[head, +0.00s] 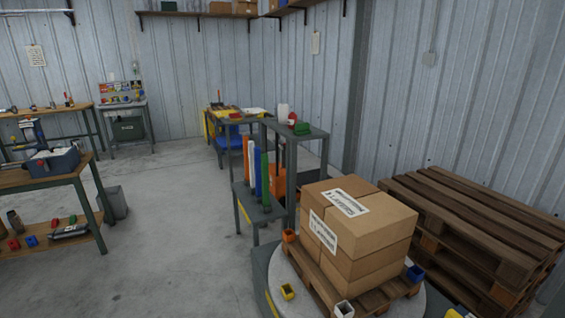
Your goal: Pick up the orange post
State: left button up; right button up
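Several upright coloured posts stand close together on a low grey-green stand (243,192) near the middle of the head view. A green post (265,180) stands nearest on the right. Neither of my grippers is in view.
Stacked cardboard boxes (345,245) sit on a small pallet on a round platform at the front right, with small coloured bins around them. Wooden pallets (470,215) stand beyond on the right. Open concrete floor (170,225) lies left of the stand; a workbench (45,178) is farther left.

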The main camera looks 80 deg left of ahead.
aim_at(245, 138)
jog(key=k+j+u, duration=0.1)
jog(key=j+u, duration=0.7)
jog(key=j, duration=0.15)
jog(key=j+u, duration=0.4)
jog(key=i+j+u, duration=0.2)
jog(key=j+u, duration=0.2)
jog(key=j, duration=0.15)
jog(key=i+j+u, duration=0.15)
jog(key=j+u, duration=0.25)
jog(key=i+j+u, duration=0.25)
jog(key=j+u, duration=0.15)
